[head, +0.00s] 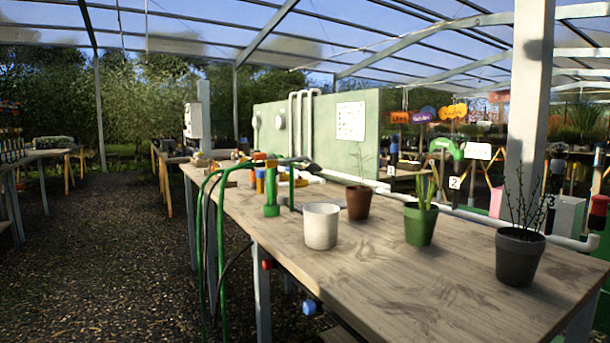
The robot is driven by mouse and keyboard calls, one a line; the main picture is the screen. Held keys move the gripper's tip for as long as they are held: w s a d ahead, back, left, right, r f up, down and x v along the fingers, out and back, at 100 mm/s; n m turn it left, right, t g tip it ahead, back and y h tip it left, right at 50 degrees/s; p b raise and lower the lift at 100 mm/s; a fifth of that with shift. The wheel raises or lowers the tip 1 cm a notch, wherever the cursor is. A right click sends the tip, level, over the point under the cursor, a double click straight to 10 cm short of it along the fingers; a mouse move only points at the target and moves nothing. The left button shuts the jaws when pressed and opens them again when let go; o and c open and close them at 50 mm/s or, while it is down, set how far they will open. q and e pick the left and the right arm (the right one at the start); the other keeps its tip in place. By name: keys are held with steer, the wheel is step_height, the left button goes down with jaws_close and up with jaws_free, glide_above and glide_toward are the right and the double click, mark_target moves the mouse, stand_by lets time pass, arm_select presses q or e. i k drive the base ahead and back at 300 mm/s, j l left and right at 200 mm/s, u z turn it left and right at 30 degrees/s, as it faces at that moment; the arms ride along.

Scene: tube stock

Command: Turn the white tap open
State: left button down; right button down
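I cannot single out a white tap with certainty. A white pipe (470,215) runs along the back edge of the wooden table and ends in an elbow at the right, below a red fitting (598,212) at the picture's edge. Round white fittings (280,117) sit on a pale green panel behind the table. A red knob (267,264) and a blue knob (309,307) show below the table's front edge. Neither of my grippers is in the head view.
The wooden table (400,275) holds a white pot (321,226), a brown pot (358,203), a green pot (420,224) and a dark grey pot (519,256). Green hoses (222,250) hang off its left side. A white post (530,90) stands behind. Gravel floor (95,250) is open at left.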

mark_target(307, 174)
steer(key=k, duration=0.45)
steer(key=i+j, duration=0.45)
steer(key=i+j+z, duration=0.15)
steer(key=i+j, duration=0.7)
steer(key=j, duration=0.25)
